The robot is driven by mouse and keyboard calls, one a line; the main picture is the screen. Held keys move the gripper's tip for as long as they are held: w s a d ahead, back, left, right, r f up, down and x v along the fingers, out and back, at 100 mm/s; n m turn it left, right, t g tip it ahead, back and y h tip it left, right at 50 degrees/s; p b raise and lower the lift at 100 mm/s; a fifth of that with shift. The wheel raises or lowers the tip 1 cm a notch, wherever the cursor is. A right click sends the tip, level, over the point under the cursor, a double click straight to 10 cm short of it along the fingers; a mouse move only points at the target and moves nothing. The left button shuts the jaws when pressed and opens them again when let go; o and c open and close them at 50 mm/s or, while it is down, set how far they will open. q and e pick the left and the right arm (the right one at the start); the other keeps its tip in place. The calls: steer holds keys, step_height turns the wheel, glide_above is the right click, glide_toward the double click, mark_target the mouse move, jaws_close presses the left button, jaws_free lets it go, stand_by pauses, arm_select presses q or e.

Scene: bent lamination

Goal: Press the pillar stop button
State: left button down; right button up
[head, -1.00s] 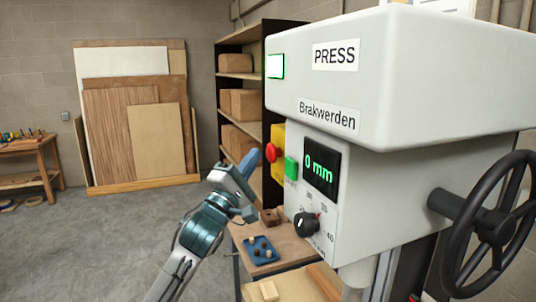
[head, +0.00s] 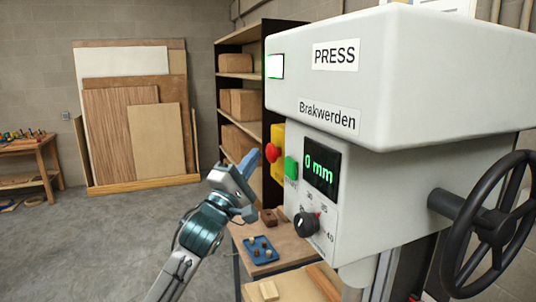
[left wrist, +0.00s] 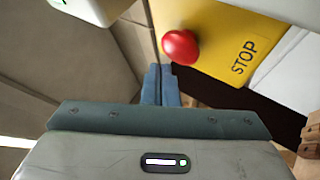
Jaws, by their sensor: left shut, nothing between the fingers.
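The stop button (head: 271,152) is a red mushroom knob on a yellow box (head: 279,141) at the left side of the grey press (head: 400,80). In the left wrist view the red knob (left wrist: 180,47) stands on the yellow plate marked STOP (left wrist: 222,50). My left gripper (head: 252,157) is shut and empty. Its blue fingertips lie just left of and slightly below the red knob in the head view. In the left wrist view the fingertips (left wrist: 160,70) end just below and left of the knob, with a small gap in the picture. My right gripper is not in view.
A green START button (head: 291,167), a display reading 0 mm (head: 321,168) and a black dial (head: 306,223) sit on the press front. Below is a bench with a blue tray (head: 250,242). A shelf (head: 241,84) stands behind.

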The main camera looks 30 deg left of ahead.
arm_select(q)
steer(key=shift+w, duration=0.1)
steer(key=shift+w+d, duration=0.25)
steer(key=shift+d, duration=0.05)
